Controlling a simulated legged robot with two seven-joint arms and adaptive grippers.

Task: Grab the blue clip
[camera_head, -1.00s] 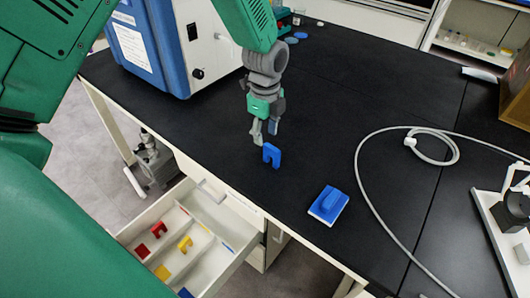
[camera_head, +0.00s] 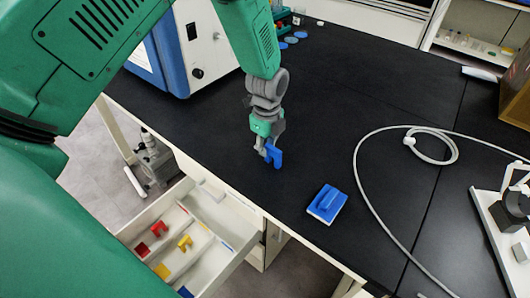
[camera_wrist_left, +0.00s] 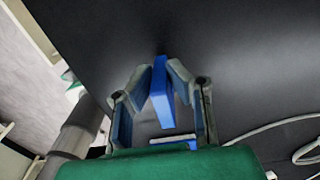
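The blue clip (camera_head: 277,154) stands near the front part of the black bench. My left gripper (camera_head: 268,152) is down at the clip, with its fingers on either side of it. In the left wrist view, the clip (camera_wrist_left: 161,98) shows as a blue upright slab between the two fingertips (camera_wrist_left: 160,80). The inner faces of the fingers show beside the clip, so the fingers look open around it with narrow gaps. The fingers hide part of the clip in the head view. My right gripper is not in view.
A blue and white block (camera_head: 327,204) lies right of the clip. A white hose (camera_head: 375,198) curves across the bench farther right. An open drawer (camera_head: 228,258) with red and yellow clips is below the bench's front edge. The blue-and-white machine (camera_head: 190,45) stands behind left.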

